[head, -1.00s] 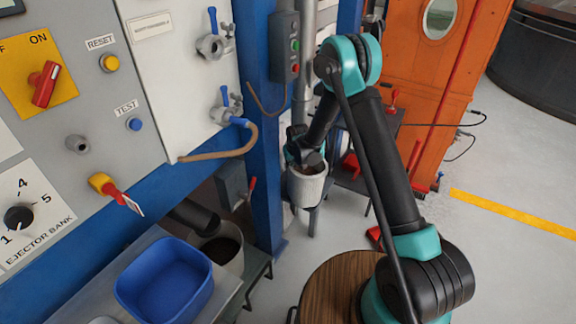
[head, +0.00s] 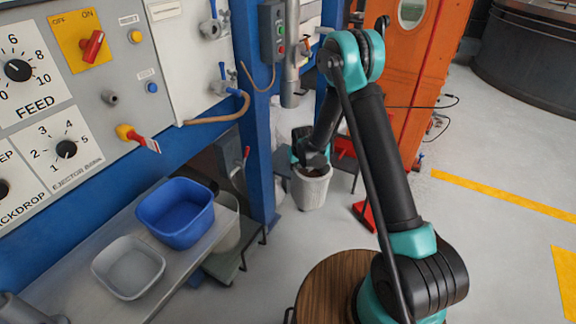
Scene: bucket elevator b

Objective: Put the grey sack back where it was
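The grey sack (head: 312,190) is a pale, round, open-topped sack with dark contents, near the middle of the head view. It hangs upright from my gripper (head: 313,166), whose dark fingers are at its rim. My gripper looks shut on the rim, but the fingertips are partly hidden by the rim and my wrist. I cannot tell how far the sack's bottom is above the floor.
A blue post (head: 260,160) stands left of the sack. A bench (head: 180,285) at lower left bears a blue tub (head: 176,222) and a grey tub (head: 128,278); a pale bucket (head: 229,222) is beside them. A red object (head: 365,215) lies right of the sack. Floor at right is clear.

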